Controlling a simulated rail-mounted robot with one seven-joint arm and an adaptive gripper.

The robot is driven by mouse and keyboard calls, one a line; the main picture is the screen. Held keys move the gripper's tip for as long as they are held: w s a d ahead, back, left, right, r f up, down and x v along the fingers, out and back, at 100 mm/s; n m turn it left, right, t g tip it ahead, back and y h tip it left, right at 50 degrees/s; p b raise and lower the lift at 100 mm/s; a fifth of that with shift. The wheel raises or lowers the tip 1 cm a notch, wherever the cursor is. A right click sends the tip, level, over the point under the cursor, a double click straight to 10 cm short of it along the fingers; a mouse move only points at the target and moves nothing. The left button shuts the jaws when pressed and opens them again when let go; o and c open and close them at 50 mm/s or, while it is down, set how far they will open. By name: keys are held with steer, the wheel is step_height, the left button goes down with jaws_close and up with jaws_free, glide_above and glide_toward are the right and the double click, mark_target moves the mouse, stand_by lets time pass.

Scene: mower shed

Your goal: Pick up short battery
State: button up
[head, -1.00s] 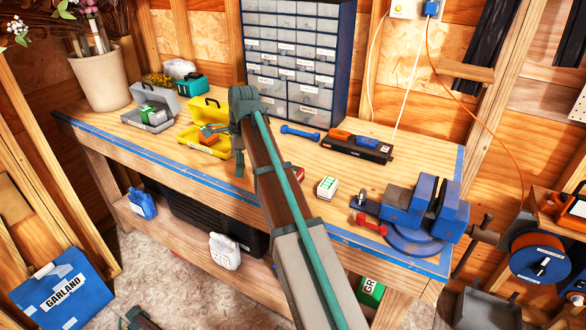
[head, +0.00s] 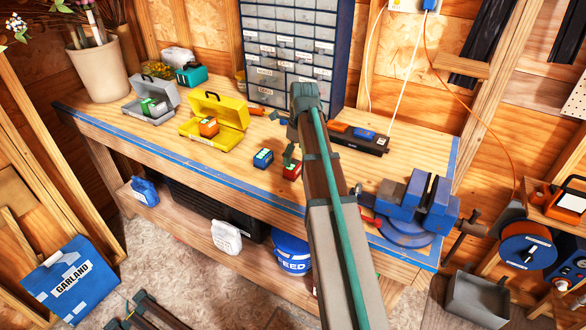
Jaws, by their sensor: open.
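Several small, label-topped, battery-like blocks are on the workbench and in cases. A blue one (head: 263,158) and a red one (head: 292,171) stand on the bench top, the red one partly covered by my gripper. An orange one (head: 208,127) is in the open yellow case (head: 223,108). A green-and-white one (head: 152,106) is in the open grey case (head: 138,110). I cannot tell which is the short battery. My gripper (head: 285,140) is open and empty, above the bench near the red and blue blocks; its fingers show only partly.
The workbench (head: 170,150) has a drawer cabinet (head: 290,45) at the back. A black-and-orange tool (head: 360,139) lies right of my arm. A blue vise (head: 420,205) is at the right end. A plant pot (head: 100,78) stands at left. My arm hides the bench's middle right.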

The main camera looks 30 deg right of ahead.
mark_target(293, 164)
steer(key=shift+w+a+f+p, duration=0.15)
steer(key=shift+f+p, duration=0.25)
steer(key=shift+f, duration=0.5)
steer(key=shift+w+f+p, duration=0.15)
steer(key=shift+f+p, duration=0.2)
steer(key=shift+f, duration=0.6)
steer(key=shift+w+a+f+p, duration=0.15)
steer(key=shift+f+p, duration=0.25)
steer(key=shift+f, duration=0.5)
steer(key=shift+d, duration=0.1)
steer(key=c, duration=1.4)
steer(key=shift+r, duration=0.1)
